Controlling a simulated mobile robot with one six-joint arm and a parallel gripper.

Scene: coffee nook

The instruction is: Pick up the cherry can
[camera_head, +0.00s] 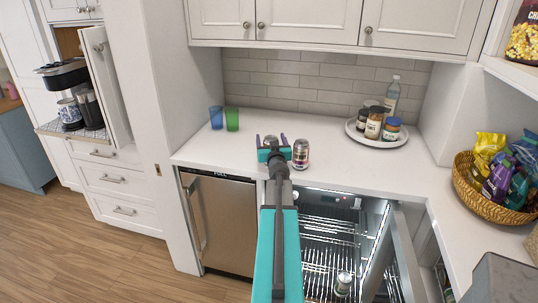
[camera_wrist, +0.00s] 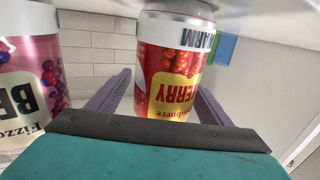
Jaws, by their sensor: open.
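The cherry can (camera_wrist: 172,65) is red with a white band and berry pictures. It stands between the two purple fingers of my gripper (camera_wrist: 160,85) in the wrist view, with a visible gap on at least one side. In the head view my gripper (camera_head: 270,139) is over the counter, its fingers apart, and the can (camera_head: 271,140) is mostly hidden behind it. A pink berry can (camera_wrist: 28,85) stands just beside, outside the fingers; it also shows in the head view (camera_head: 301,154). My gripper is open.
Blue (camera_head: 216,118) and green (camera_head: 232,120) cups stand left on the counter. A round tray (camera_head: 358,135) with jars and a bottle is at the back right, and a snack basket (camera_head: 470,200) at the right. An open fridge (camera_head: 325,235) below holds another can (camera_head: 343,284).

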